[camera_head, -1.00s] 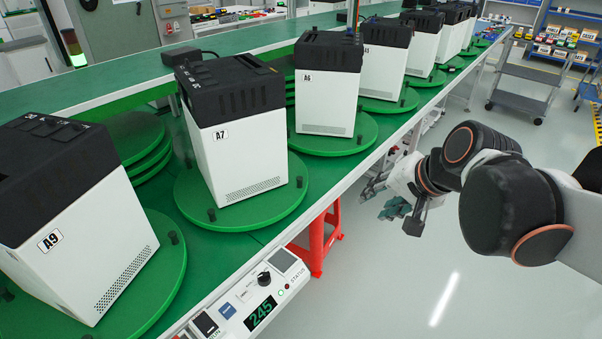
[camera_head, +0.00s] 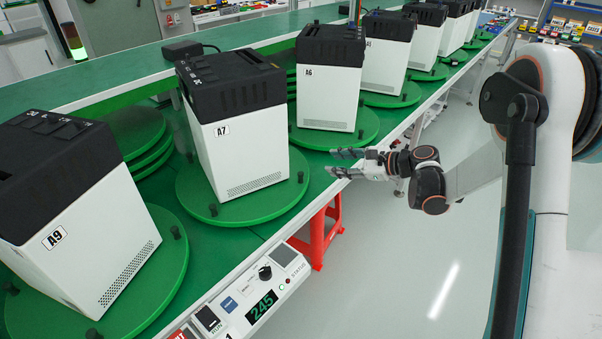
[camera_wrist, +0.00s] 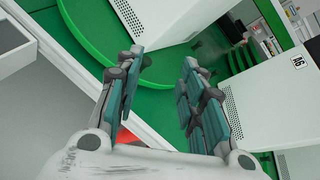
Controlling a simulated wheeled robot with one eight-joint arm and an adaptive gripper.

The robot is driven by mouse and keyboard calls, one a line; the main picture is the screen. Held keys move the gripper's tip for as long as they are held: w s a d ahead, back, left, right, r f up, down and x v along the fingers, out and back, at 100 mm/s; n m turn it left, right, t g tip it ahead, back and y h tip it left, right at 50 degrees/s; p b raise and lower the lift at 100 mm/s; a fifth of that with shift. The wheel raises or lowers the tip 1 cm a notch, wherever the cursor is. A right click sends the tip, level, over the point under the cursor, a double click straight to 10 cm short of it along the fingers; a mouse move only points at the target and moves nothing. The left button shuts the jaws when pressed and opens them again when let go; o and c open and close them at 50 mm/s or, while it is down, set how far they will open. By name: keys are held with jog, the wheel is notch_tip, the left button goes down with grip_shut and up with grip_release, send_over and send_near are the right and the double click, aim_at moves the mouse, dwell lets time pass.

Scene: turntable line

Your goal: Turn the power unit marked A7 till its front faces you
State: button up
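The power unit marked A7 (camera_head: 238,150) is a white box with a black top. It stands upright on a round green turntable (camera_head: 240,210) with small black pegs at its rim. Its label and a vented side show in the head view. My gripper (camera_head: 338,163) is at the bench's front edge, right of A7 and below unit A6, apart from both. In the wrist view my gripper (camera_wrist: 160,90) has its two teal-padded fingers spread with nothing between them. A white vented unit (camera_wrist: 165,20), probably A7, shows beyond the fingers; no label is visible on it there.
Unit A9 (camera_head: 85,235) stands at the left front. Unit A6 (camera_head: 328,95) is behind and right of A7; it also shows in the wrist view (camera_wrist: 270,95). A control panel (camera_head: 262,295) reading 245 is on the bench front. A red stand (camera_head: 318,235) is below the bench.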

aim_at(301, 173)
notch_tip(301, 173, down, 11)
jog(key=w+m+t+y, duration=0.1)
jog(key=w+m+y, duration=0.1)
jog(key=m+y, duration=0.25)
jog(key=shift+m, duration=0.25)
jog(key=b+x, duration=0.1)
jog(key=x, duration=0.5)
jog(key=b+x, duration=0.2)
jog(key=x, duration=0.5)
jog(key=shift+d+f, duration=0.1)
jog(key=shift+f, duration=0.15)
grip_shut()
